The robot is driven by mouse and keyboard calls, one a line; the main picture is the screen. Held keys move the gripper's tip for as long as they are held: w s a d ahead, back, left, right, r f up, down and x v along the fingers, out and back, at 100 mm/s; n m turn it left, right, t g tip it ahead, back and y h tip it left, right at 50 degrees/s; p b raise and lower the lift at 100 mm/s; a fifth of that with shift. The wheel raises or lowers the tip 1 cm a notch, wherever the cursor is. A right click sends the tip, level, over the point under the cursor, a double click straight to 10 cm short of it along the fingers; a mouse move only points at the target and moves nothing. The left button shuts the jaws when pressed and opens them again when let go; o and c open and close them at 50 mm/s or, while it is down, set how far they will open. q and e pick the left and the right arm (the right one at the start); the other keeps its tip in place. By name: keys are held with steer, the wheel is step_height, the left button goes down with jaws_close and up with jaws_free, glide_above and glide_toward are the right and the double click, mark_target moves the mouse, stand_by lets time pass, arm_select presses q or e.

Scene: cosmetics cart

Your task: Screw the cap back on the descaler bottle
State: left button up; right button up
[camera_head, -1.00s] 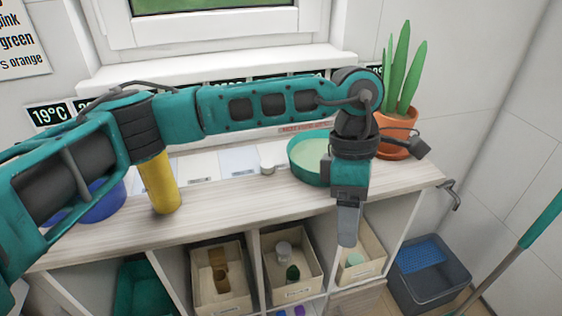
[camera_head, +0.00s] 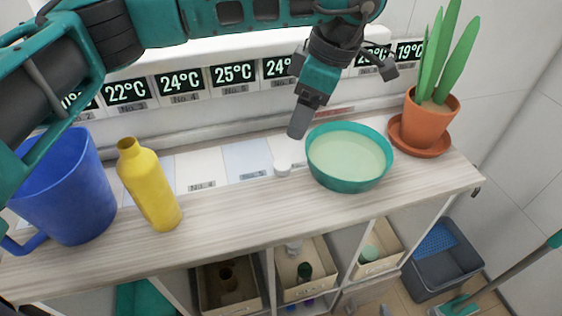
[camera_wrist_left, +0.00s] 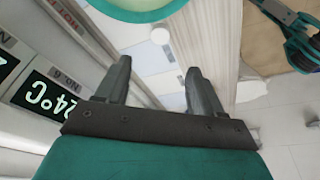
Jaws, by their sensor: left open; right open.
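A yellow bottle (camera_head: 152,190) with an open, capless neck stands upright on the wooden counter, left of centre. A small white round item (camera_head: 283,167) stands on the counter left of the green bowl; it also shows in the left wrist view (camera_wrist_left: 160,36). I cannot tell whether it is the bottle's cap. My left gripper (camera_head: 297,132) is above the back of the counter, pointing down, open and empty, just above and right of the white item in the picture. Its two spread fingers show in the left wrist view (camera_wrist_left: 159,68).
A green bowl (camera_head: 348,185) of pale liquid and a potted plant (camera_head: 427,122) stand at right, a blue jug (camera_head: 66,190) at left. Temperature displays line the wall. The counter's front strip is clear.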

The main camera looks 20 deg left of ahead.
arm_select(q)
glide_above(282, 164)
steer(key=d, duration=0.2)
step_height(282, 164, down, 8)
steer(key=shift+a+r, duration=0.1)
steer(key=shift+r, duration=0.15)
steer(key=x, duration=0.5)
steer(key=shift+f, duration=0.1)
steer(key=c, duration=1.1)
step_height(282, 164, up, 20)
stand_by(0.3)
